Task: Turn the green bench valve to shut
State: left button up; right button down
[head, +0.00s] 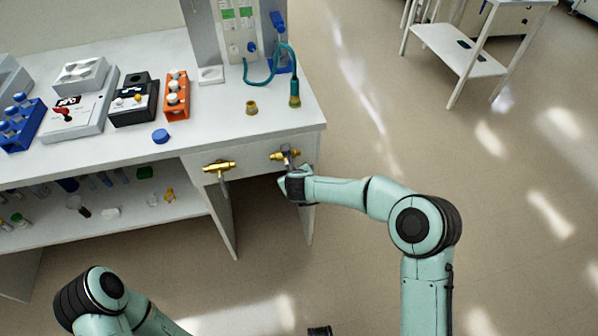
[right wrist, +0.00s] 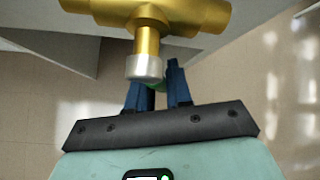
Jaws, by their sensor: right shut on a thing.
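Two brass valves sit on the front of the bench. In the head view the left brass valve (head: 218,167) stands clear, and the right one, the green bench valve (head: 285,155), is at my right gripper (head: 289,163). In the right wrist view its brass body (right wrist: 150,18) and a silver collar (right wrist: 145,68) show just beyond the fingers. A small bit of green handle (right wrist: 156,86) shows between the blue fingers of my right gripper (right wrist: 155,80), which is shut on it. The fingers hide most of the handle. My left gripper is out of view; only its arm shows.
The white bench (head: 215,125) carries a black instrument (head: 134,104), an orange rack (head: 177,95), a blue cap (head: 160,136) and a hose fitting (head: 294,98). A lower shelf (head: 130,230) holds small items. The floor to the right is clear up to a white cart (head: 455,50).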

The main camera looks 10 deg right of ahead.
jog(key=shift+a+f+m+y, duration=0.1)
jog(key=shift+a+m+y, duration=0.75)
jog(key=shift+y, duration=0.65)
jog(key=shift+a, duration=0.2)
jog(key=c, duration=1.1)
grip_release()
jog(key=shift+d, duration=0.1)
jog(key=p+v, duration=0.1)
jog(key=v, duration=1.2)
jog(key=shift+s, duration=0.15)
